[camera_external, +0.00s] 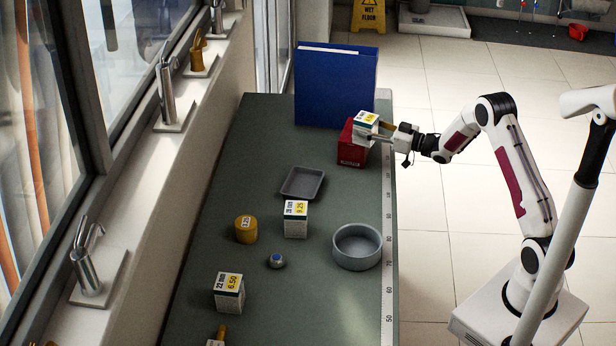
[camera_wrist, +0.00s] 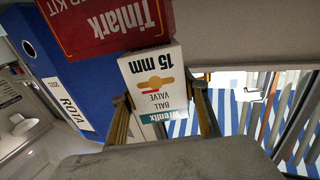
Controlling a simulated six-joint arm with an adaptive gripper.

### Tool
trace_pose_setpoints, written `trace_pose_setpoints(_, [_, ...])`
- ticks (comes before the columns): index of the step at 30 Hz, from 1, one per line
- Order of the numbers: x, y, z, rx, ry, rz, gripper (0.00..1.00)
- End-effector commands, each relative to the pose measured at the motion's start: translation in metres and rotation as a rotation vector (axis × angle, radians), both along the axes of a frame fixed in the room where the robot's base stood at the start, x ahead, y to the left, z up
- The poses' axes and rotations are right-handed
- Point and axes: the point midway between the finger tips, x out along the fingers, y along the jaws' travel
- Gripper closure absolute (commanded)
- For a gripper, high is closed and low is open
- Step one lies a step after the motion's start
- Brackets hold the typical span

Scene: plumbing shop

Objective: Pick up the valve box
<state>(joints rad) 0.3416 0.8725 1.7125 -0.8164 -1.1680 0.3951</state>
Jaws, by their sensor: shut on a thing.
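The valve box (camera_external: 365,124) is a small white carton with a yellow price label on top. In the wrist view the valve box (camera_wrist: 152,72) reads "ball valve 15 mm", upside down in the picture. My gripper (camera_external: 376,137) is shut on it, with one finger on each side in the wrist view (camera_wrist: 160,95). The box is beside the upper part of a red kit box (camera_external: 351,152), which also shows in the wrist view (camera_wrist: 105,22). I cannot tell whether the two touch.
A blue binder (camera_external: 335,88) stands behind the red box. A ruler strip (camera_external: 388,220) edges the bench.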

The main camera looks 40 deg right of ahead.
Motion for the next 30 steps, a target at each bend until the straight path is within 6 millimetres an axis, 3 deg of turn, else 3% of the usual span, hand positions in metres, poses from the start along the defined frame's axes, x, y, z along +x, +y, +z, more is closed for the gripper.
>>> trace_pose_setpoints(8, [0.0,0.0,0.019,0.0,-0.003,0.0,0.88])
trace_pose_setpoints(24, [0.0,0.0,0.088,-0.002,-0.004,0.0,0.88])
trace_pose_setpoints(30, [0.0,0.0,0.099,0.0,-0.002,0.0,0.88])
